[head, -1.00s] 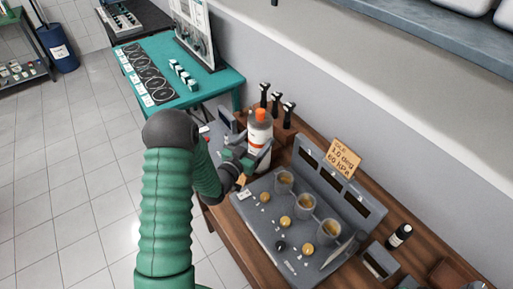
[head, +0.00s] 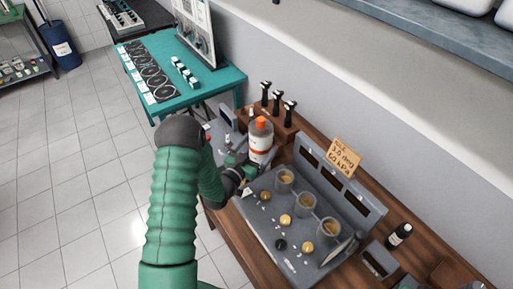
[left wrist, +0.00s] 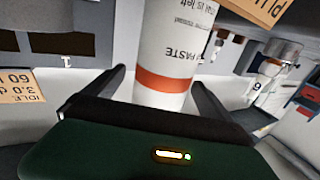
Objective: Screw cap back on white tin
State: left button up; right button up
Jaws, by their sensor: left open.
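The white tin (head: 260,143) stands upright at the back left of the wooden bench, with an orange band and an orange piece, apparently the cap (head: 261,122), at its top. I cannot tell whether that piece is screwed down. My left gripper (head: 246,163) is low at the tin's near side. In the left wrist view the tin (left wrist: 170,45) shows large, with the word PASTE and its orange band, and my open left gripper (left wrist: 159,80) has one finger on each side of it. Gaps show beside the fingers.
A grey panel (head: 300,262) with several knobs and clear cups stands right of the tin. A wooden block (head: 283,127) with black-handled tools is just behind it. A dark bottle (head: 398,235) stands at the right. A teal table (head: 215,82) is beyond.

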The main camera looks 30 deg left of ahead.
pick_arm(q)
jog(key=s+b, duration=0.3)
jog(key=s, duration=0.9)
jog(key=shift+d, duration=0.1)
jog(key=w+d+f+m+g, duration=0.1)
jog(key=w+d+f+g, duration=0.2)
jog(key=g, duration=0.1)
jog(key=d+g, duration=0.1)
jog(key=s+d+f+g, duration=0.1)
jog(key=g, duration=0.1)
jog(key=shift+d+f, duration=0.2)
jog(key=shift+d, duration=0.15)
jog(key=s+d+g, duration=0.2)
jog(key=s, duration=0.1)
jog(key=s+d+g, duration=0.2)
jog(key=s+d, duration=0.1)
jog(key=shift+s+d+r+g, duration=0.15)
jog(key=shift+s+d+g, duration=0.05)
jog(key=shift+d+g, duration=0.2)
jog(key=s+d+r+g, duration=0.1)
jog(key=s+d+g, duration=0.2)
jog(key=s+d, duration=0.2)
jog(key=s, duration=0.2)
jog(key=shift+s+r+n+g+h, duration=0.15)
jog(key=shift+s+n+g+h, duration=0.15)
jog(key=shift+s+n, duration=0.1)
